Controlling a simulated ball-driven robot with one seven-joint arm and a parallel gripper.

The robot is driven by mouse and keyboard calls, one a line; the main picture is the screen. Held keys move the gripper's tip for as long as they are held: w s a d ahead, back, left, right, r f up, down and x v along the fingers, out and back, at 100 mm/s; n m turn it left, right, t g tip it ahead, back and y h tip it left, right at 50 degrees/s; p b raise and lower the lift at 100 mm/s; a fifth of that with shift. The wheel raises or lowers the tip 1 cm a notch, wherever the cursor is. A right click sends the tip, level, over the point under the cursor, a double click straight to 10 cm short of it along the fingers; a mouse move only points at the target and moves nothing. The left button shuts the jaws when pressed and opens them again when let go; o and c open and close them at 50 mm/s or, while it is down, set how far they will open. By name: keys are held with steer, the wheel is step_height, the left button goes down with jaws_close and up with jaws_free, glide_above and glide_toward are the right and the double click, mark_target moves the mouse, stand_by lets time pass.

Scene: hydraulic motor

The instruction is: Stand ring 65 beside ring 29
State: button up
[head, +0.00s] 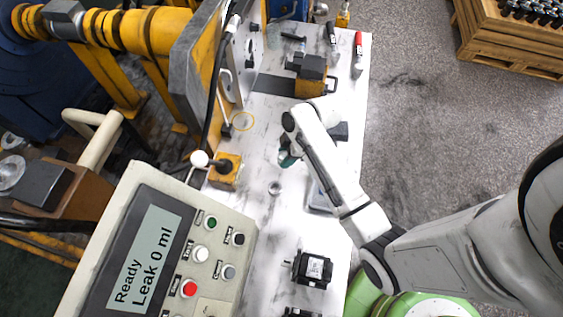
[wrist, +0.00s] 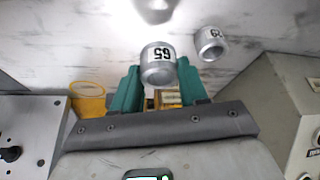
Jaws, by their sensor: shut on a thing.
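Ring 65 (wrist: 158,68), a short silver cylinder with a white label, is between the green fingers of my gripper (wrist: 158,88) in the wrist view. The gripper is shut on it. Ring 29 (wrist: 210,44), a similar silver ring with a partly readable label, is on the white table just right of ring 65, with a gap between them. In the head view my gripper (head: 287,156) is over the table, and a small ring, apparently ring 29 (head: 275,187), is just below it in the picture. I cannot tell whether ring 65 touches the table.
A control panel (head: 150,250) reading "Leak 0 ml" stands at the lower left. A black motor (head: 312,268) lies toward the near end. Tools (head: 358,55) lie at the far end.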

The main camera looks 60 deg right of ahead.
steer(key=shift+w+a+f, duration=0.15)
steer(key=shift+a+f, duration=0.3)
steer(key=shift+f, duration=0.1)
steer(key=shift+w+a+f, duration=0.1)
steer(key=shift+a+f, duration=0.1)
steer(key=shift+f, duration=0.8)
steer(key=shift+a+f, duration=0.15)
steer(key=shift+f, duration=0.8)
steer(key=o, duration=1.2)
steer(key=shift+f, duration=0.1)
